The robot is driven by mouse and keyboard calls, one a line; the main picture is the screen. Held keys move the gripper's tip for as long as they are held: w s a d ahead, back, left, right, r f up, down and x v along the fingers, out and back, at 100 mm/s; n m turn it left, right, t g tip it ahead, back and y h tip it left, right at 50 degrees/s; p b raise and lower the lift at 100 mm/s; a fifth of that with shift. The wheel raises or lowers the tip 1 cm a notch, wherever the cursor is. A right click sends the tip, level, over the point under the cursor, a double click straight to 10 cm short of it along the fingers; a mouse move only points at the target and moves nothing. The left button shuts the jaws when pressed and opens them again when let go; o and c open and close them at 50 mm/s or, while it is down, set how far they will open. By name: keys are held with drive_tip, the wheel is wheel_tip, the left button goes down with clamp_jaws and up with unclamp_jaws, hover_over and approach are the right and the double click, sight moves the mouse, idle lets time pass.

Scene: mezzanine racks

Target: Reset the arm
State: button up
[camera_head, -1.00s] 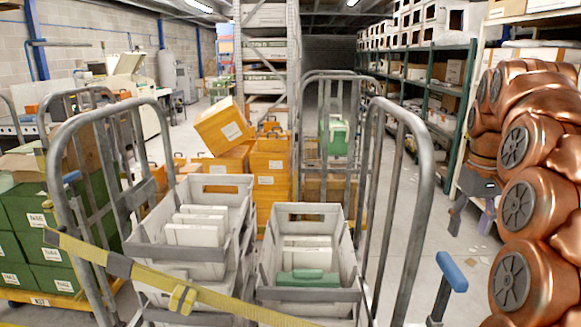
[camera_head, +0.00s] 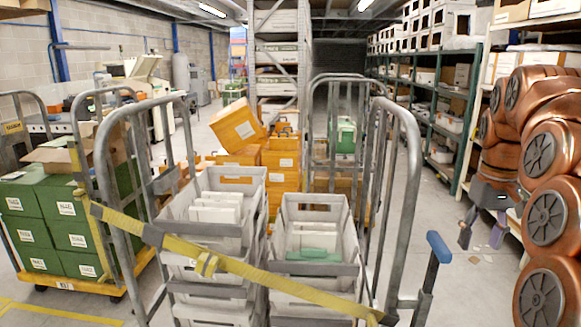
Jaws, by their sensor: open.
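My copper-coloured arm (camera_head: 550,165) stands folded along the right edge of the head view, its joints stacked one above the other. My gripper (camera_head: 482,228) is small and dark, left of the arm links, with its two fingers pointing down. Part of the gripper's mount is hidden behind the arm links.
A roll cage (camera_head: 412,165) with grey totes (camera_head: 318,230) and a yellow strap (camera_head: 250,280) stands close ahead. Green boxes (camera_head: 50,220) on a yellow trolley are left. Orange crates (camera_head: 280,165) are behind. Shelving (camera_head: 455,105) lines the right; floor between is mostly clear.

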drive_tip(key=s+a+f+n, duration=0.1)
drive_tip(key=s+a+f, duration=0.2)
drive_tip(key=s+a, duration=0.35)
drive_tip(key=s+a+f, duration=0.4)
drive_tip(key=s+f, duration=0.1)
drive_tip(key=s, duration=0.2)
drive_tip(key=s+a+f+g, duration=0.1)
drive_tip(key=s+a+f, duration=0.3)
drive_tip(key=s, duration=0.4)
drive_tip(key=s+a+f, duration=0.4)
drive_tip(key=s+f, duration=0.2)
drive_tip(key=s, duration=0.2)
drive_tip(key=shift+a+f+g, duration=0.2)
drive_tip(key=shift+a+g, duration=0.1)
